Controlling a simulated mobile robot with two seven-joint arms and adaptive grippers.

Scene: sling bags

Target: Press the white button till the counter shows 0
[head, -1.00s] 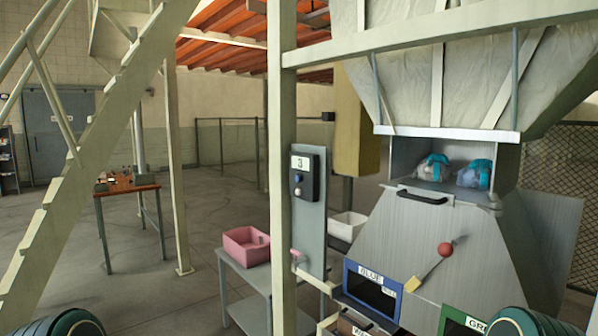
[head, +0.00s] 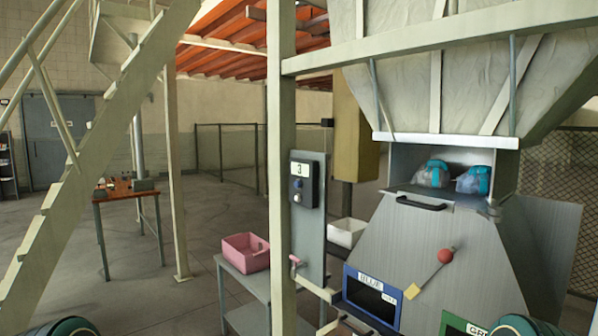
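A dark control box (head: 304,178) is mounted on a grey upright panel (head: 312,225), just right of a pale post. Its counter display (head: 302,169) reads 3. Below the display is a dark blue button (head: 298,184), and under that the small white button (head: 298,197). Neither gripper is in view. Only rounded green parts of my own arms show at the lower left and lower right corners, well apart from the box.
A pale post (head: 282,150) stands close left of the panel. A pink crate (head: 245,252) sits on a low grey table. Stairs (head: 90,150) rise at left; open floor lies between.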

